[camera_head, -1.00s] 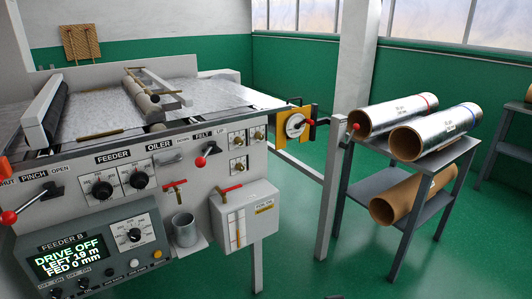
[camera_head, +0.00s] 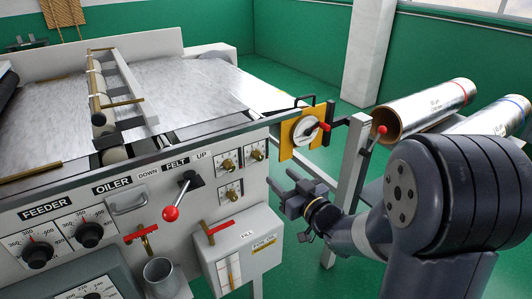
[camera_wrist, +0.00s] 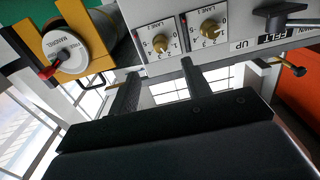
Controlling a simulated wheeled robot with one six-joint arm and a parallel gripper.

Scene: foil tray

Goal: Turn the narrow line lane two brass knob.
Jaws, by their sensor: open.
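In the head view, brass knobs on small white dial plates sit at the right end of the machine's front: an upper left knob (camera_head: 229,165), an upper right knob (camera_head: 257,154) and a lower knob (camera_head: 232,194). The wrist view, roughly upside down, shows a left brass knob (camera_wrist: 162,46) and a right brass knob (camera_wrist: 210,30), with numbered scales and LANE labels.
A yellow plate with a white dial and red handle (camera_head: 291,143) juts out above my gripper. A grey post (camera_head: 349,175) stands beside my arm. The felt lever (camera_head: 171,213) and a white box with a red handle (camera_head: 245,245) are at left. Foil rolls (camera_head: 430,103) lie behind my arm.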

